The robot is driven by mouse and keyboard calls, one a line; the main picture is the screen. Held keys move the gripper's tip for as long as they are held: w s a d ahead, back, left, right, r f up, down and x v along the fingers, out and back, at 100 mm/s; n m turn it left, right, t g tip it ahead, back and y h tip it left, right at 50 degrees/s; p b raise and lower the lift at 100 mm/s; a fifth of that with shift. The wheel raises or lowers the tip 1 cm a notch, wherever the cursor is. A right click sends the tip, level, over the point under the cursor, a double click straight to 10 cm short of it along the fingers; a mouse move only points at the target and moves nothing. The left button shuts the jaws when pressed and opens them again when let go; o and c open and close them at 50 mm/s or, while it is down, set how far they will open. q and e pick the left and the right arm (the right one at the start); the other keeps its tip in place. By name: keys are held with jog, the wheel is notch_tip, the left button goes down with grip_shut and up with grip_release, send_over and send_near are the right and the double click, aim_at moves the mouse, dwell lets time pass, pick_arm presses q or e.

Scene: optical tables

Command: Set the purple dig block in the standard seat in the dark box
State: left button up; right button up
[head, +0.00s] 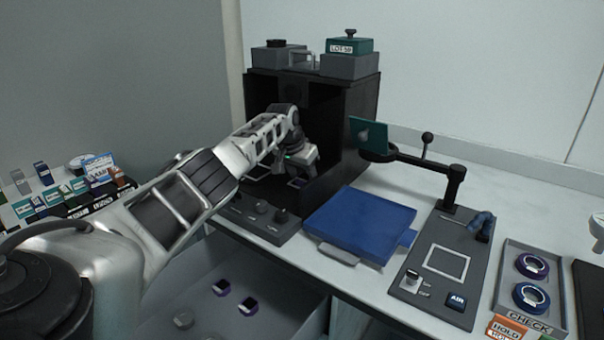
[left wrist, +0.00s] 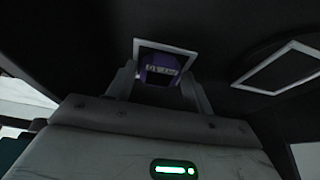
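The dark box (head: 345,135) stands open at the front on the table. My left arm reaches into it, and its gripper (head: 280,176) points down near the floor inside. In the left wrist view, the purple dig block (left wrist: 160,70) with a pale label sits between the fingertips of my left gripper (left wrist: 160,88), which appear to touch its sides. A white square outline (left wrist: 187,54) shows around the block on the dark floor. A second white-outlined square (left wrist: 285,68) lies to the right, empty. Whether the block rests on the floor cannot be told. My right gripper is not in view.
A blue flat case (head: 360,222) lies in front of the box. A grey panel with knobs (head: 255,215) borders the opening. A stand with a teal plate (head: 368,134) is to the right. The box walls are close around my left gripper. An open drawer (head: 270,295) is below.

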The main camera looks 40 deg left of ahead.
pick_arm(q)
jog(key=shift+s+d+f, duration=0.15)
jog(key=shift+f, duration=0.35)
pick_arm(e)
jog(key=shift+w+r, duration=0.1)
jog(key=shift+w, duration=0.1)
pick_arm(q)
jog(key=shift+r, duration=0.55)
jog(key=p+v, duration=0.1)
jog(key=v, duration=1.1)
jog(key=shift+w, duration=0.25)
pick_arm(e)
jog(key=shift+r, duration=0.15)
pick_arm(q)
jog(key=shift+r+p, duration=0.2)
jog(key=shift+p, duration=0.1)
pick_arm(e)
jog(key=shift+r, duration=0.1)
